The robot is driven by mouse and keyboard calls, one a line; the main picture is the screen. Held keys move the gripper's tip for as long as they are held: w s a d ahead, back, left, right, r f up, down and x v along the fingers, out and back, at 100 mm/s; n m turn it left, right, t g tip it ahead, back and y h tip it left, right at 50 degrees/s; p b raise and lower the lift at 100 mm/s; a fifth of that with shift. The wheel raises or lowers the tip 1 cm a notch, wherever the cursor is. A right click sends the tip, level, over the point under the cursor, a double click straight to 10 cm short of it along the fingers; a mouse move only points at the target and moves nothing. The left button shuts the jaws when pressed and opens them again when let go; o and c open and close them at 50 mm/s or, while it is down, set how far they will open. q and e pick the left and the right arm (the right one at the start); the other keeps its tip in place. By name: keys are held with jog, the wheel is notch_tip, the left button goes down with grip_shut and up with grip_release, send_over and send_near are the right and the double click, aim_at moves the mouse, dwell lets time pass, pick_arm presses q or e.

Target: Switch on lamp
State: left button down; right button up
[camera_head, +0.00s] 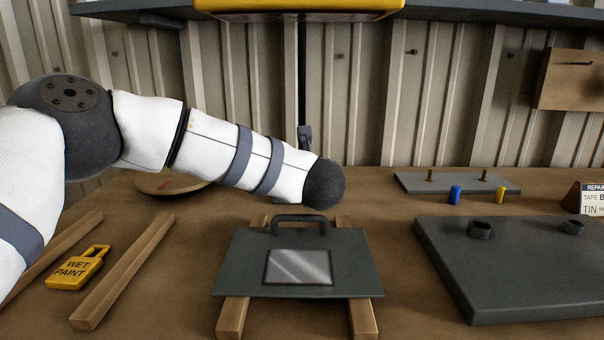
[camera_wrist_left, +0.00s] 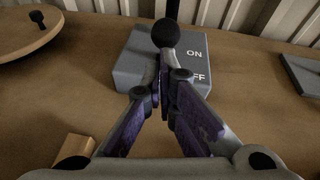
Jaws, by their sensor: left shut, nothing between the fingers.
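The lamp's yellow shade (camera_head: 300,5) shows at the top of the head view, with a black pole (camera_head: 301,75) below it. In the left wrist view a grey switch box (camera_wrist_left: 135,72) carries the words ON and OFF. Its lever has a black ball knob (camera_wrist_left: 166,33), which appears above the ON lettering. My left gripper (camera_wrist_left: 160,85) is shut and empty, its fingertips in front of the lever's lower part and covering part of OFF. I cannot tell whether they touch the lever. In the head view my left arm hides the gripper and most of the box. My right gripper is not in view.
A dark panel with handle and window (camera_head: 340,284) lies on two wooden strips in front. A large dark plate (camera_head: 530,265) is right, with a thin pegged plate (camera_head: 415,184) behind. A round wooden disc (camera_wrist_left: 22,48) lies left of the box.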

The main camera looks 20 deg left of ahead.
pick_arm(q)
jog(key=shift+r, duration=0.1)
dwell(0.3)
jog(key=shift+w+r, duration=0.15)
jog(key=shift+r, duration=0.05)
